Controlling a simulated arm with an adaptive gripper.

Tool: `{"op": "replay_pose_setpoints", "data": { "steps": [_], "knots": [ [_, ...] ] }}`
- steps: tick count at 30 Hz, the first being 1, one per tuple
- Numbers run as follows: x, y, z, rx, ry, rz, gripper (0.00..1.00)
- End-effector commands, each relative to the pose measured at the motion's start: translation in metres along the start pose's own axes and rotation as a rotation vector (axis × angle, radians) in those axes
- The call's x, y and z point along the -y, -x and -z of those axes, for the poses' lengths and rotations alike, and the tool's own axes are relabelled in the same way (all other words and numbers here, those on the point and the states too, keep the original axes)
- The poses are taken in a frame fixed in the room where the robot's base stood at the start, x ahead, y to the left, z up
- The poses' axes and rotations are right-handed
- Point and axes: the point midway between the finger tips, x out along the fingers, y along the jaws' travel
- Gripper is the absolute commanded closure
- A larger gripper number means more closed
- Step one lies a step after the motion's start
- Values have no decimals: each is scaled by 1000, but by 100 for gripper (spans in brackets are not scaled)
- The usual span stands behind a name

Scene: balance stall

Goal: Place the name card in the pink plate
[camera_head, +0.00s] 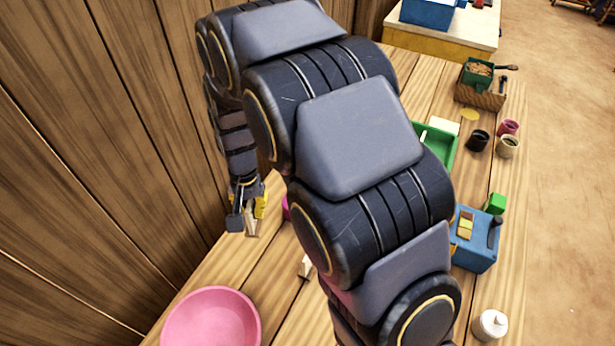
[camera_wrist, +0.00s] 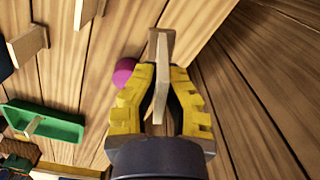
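The pink plate (camera_head: 210,318) lies on the wooden table at the lower left of the head view, and it looks empty. My gripper (camera_head: 250,207) is beyond it, close to the plank wall. In the wrist view the yellow fingers (camera_wrist: 163,72) are closed around a thin wooden name card (camera_wrist: 161,85) with a crosspiece at its far end. The card shows as a pale piece (camera_head: 252,223) under my gripper in the head view. My own arm covers much of the table.
A magenta round thing (camera_wrist: 125,72) is beside my gripper. Another small wooden stand (camera_head: 305,267) is on the table. A green tray (camera_head: 440,150), a blue box (camera_head: 474,240) and a white jar (camera_head: 490,325) are on the right. The plank wall (camera_head: 100,150) bounds the left.

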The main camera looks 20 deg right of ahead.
Motion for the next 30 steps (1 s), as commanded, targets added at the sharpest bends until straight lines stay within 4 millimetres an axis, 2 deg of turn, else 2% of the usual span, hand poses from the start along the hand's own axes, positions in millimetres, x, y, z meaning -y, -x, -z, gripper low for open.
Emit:
{"op": "replay_pose_setpoints", "data": {
  "steps": [1,6,9,13,19,25,30],
  "knots": [
    [15,-1,-24,6,57,-6,100],
    [50,-2,-93,4,203,-7,100],
    [60,-3,-129,2,278,-12,100],
    [64,-4,-164,-4,350,-15,100],
    [65,-6,-190,-8,403,-17,100],
    [64,-15,-193,-5,407,-22,100],
    [63,-34,-193,-3,406,-24,100]
  ]
}}
